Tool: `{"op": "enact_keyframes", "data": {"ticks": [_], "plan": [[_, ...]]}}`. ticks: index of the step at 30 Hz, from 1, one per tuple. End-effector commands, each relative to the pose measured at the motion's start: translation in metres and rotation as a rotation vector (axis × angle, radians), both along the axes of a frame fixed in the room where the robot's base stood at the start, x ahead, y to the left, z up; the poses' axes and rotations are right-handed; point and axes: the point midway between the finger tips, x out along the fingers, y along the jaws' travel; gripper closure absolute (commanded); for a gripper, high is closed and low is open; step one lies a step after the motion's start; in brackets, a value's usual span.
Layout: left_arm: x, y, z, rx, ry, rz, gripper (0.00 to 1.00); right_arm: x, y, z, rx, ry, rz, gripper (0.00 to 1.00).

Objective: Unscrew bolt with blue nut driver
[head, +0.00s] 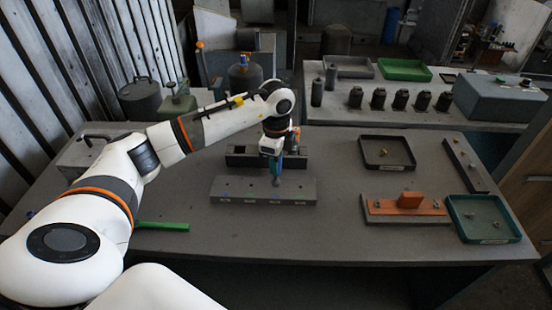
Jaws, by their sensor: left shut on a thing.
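My left gripper (276,150) points down over the grey block with holes and labels (235,190). It is shut on a slim upright tool with blue on it, which looks like the blue nut driver (279,166). Its lower end is at the block's top; I cannot tell whether it sits in a hole or is just above it. The fingers are small and partly hidden by the wrist. An orange housing plate (380,207) lies to the right on the table, with small bolt-like pieces on it and a raised orange block. My right gripper is not in view.
A dark tray (364,151) holds small brass-coloured parts. A green-rimmed tray (455,220) holds small grey parts. A dark bar (466,165) lies at the right edge. A green-handled tool (162,226) lies at the left. The table between block and orange plate is clear.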

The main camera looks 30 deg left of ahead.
Motion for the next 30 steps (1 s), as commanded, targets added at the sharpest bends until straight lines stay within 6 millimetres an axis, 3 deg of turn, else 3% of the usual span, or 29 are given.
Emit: {"op": "enact_keyframes", "data": {"ticks": [2,30], "plan": [[0.0,0.0,0.0,0.0,-0.001,-0.001,1.0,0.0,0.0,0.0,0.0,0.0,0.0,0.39],[0.0,0.0,0.031,0.0,0.0,-0.003,1.0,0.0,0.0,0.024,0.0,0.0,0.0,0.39]]}}
